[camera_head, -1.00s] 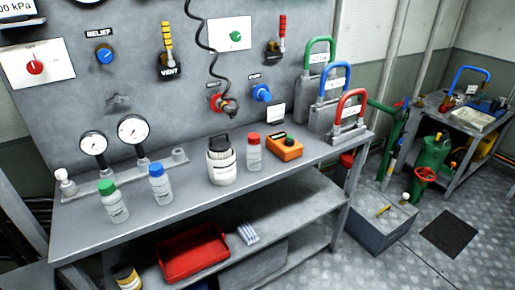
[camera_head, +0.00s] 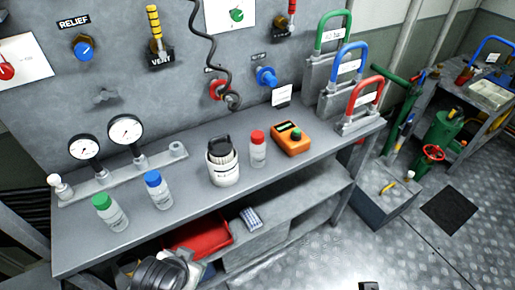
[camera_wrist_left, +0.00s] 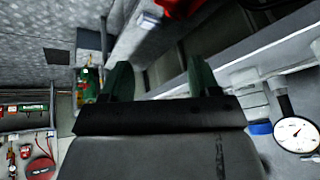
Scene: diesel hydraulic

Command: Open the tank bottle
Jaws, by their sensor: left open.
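Three small clear bottles with white labels stand upright on the grey bench: a green-capped bottle (camera_head: 112,214), a blue-capped bottle (camera_head: 158,190) and a red-capped bottle (camera_head: 258,150). All three caps are on. I cannot read the labels, so I cannot tell which is the tank bottle. My left gripper (camera_wrist_left: 160,80) is open, with its two dark green fingers apart and nothing seen between them. In the head view a dark rounded part, probably my left arm, shows at the bottom left, below the bench front and apart from the bottles. My right gripper is not identifiable.
Two gauges (camera_head: 126,130) on a manifold stand behind the bottles. A red tray (camera_head: 202,240) lies on the lower shelf. The bench front strip is clear.

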